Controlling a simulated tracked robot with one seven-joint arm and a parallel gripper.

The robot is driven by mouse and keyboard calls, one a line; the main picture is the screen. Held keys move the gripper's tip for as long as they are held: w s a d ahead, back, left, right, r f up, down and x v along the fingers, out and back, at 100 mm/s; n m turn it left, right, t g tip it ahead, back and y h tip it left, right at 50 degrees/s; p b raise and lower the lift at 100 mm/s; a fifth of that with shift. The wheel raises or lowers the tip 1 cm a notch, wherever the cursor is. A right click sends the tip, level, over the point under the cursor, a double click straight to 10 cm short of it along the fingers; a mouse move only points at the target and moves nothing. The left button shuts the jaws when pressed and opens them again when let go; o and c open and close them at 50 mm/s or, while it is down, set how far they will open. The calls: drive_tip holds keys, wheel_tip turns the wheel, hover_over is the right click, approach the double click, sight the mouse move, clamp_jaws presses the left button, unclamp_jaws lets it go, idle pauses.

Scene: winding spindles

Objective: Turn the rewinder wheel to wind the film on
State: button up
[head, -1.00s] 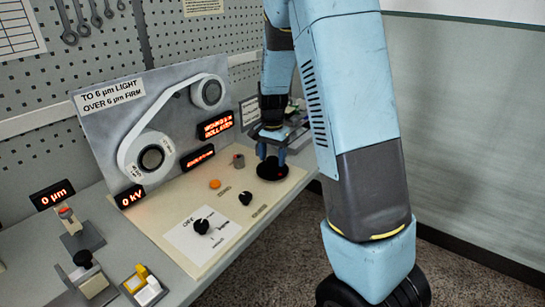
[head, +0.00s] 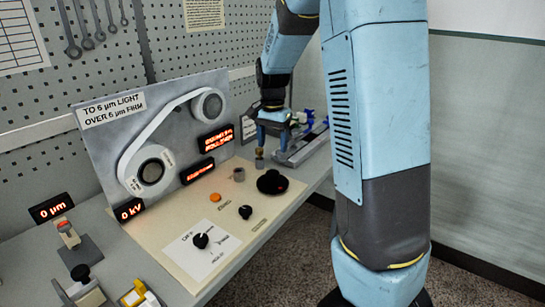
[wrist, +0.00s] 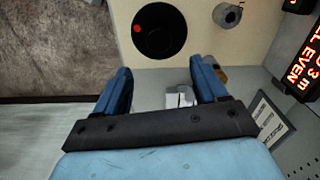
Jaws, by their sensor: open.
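The rewinder wheel, a black disc (head: 272,182) with a raised centre, lies on the cream panel near its right end. In the wrist view the black wheel (wrist: 160,35) shows a red dot near its rim, beyond my fingertips. My gripper (head: 274,138) is open, with its two blue fingers apart, behind and above the wheel and not touching it. It also shows in the wrist view (wrist: 160,76). The white film (head: 170,125) runs between a larger lower spool (head: 151,172) and a smaller upper spool (head: 208,105) on the grey upright board.
A small brass post (head: 260,160) stands close by my gripper, and a grey cylinder (head: 239,174) stands left of the wheel. Black knobs (head: 201,240) and an orange button (head: 215,197) sit on the panel. A grey rail fixture (head: 302,147) lies behind at the right.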

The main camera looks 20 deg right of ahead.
sight(273, 172)
drive_tip(key=shift+r, duration=1.65)
drive_tip(key=f+n, duration=0.6)
drive_tip(key=n, duration=0.1)
drive_tip(key=f+n, duration=0.7)
drive_tip(key=shift+s+f, duration=0.2)
drive_tip(key=shift+f, duration=0.1)
idle(0.6)
drive_tip(key=shift+c, duration=0.3)
drive_tip(key=c, duration=1)
drive_tip(key=shift+m, duration=0.9)
